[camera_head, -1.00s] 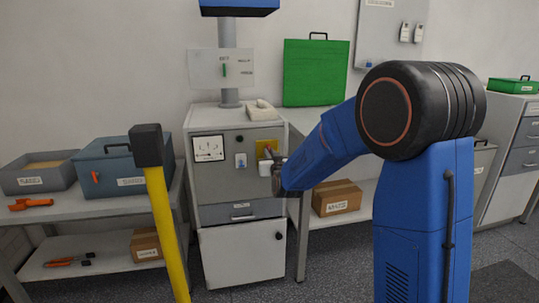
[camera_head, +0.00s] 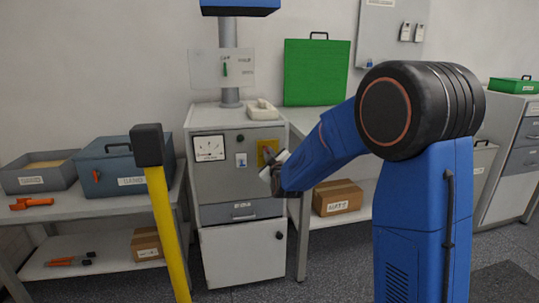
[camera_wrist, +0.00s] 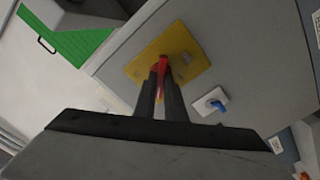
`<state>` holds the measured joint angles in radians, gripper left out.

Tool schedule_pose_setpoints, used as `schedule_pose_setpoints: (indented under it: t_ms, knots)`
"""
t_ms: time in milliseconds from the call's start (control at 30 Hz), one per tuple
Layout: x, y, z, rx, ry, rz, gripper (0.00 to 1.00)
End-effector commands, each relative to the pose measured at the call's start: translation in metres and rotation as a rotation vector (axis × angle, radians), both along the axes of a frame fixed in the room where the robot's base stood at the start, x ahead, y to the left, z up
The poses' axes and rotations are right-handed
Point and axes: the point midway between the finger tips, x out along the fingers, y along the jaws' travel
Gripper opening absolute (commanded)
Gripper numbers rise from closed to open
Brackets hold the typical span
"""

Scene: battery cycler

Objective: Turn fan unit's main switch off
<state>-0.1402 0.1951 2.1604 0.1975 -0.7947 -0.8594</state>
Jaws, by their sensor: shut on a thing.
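The grey cabinet (camera_head: 225,180) has a yellow plate (camera_head: 268,148) on its front, partly hidden by my gripper (camera_head: 268,172) in the head view. In the wrist view the yellow plate (camera_wrist: 190,62) sits tilted in the picture and bears a red switch handle (camera_wrist: 163,64). My gripper (camera_wrist: 161,80) is shut on the red handle, with its dark fingers on either side of it. The handle's exact angle is hard to tell because the fingers cover part of it.
Beside the plate is a small blue switch (camera_head: 241,160) on a white plate, also in the wrist view (camera_wrist: 218,106). A white dial (camera_head: 209,148) is further left. A yellow post (camera_head: 168,225) stands in front of the cabinet. A green case (camera_head: 316,72) stands behind.

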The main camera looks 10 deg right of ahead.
Motion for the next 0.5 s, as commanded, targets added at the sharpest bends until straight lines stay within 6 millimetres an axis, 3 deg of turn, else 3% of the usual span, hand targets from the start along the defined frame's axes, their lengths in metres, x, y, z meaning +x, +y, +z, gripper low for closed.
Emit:
schedule_pose_setpoints:
  t_ms: [500]
  knots:
    - [-0.0002,0.0022,-0.0031,-0.486,0.001,0.001,0.0]
